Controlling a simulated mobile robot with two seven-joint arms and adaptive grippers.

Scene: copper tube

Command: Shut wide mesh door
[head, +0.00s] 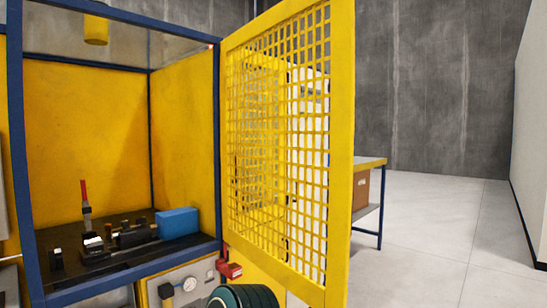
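The wide mesh door (341,150) is a yellow frame with a yellow wire grid. It stands wide open, swung outward from the right front post of a blue-framed cabinet (217,140). The cabinet's front opening is uncovered, and its yellow inside walls show. Neither of my grippers shows in the head view. A white shape (312,115) shows through the mesh behind the door; I cannot tell what it is.
Inside the cabinet are a dark bench fixture with a red-handled lever (85,197) and a blue block (178,223). A table (369,162) stands behind the door. Floor at right is clear.

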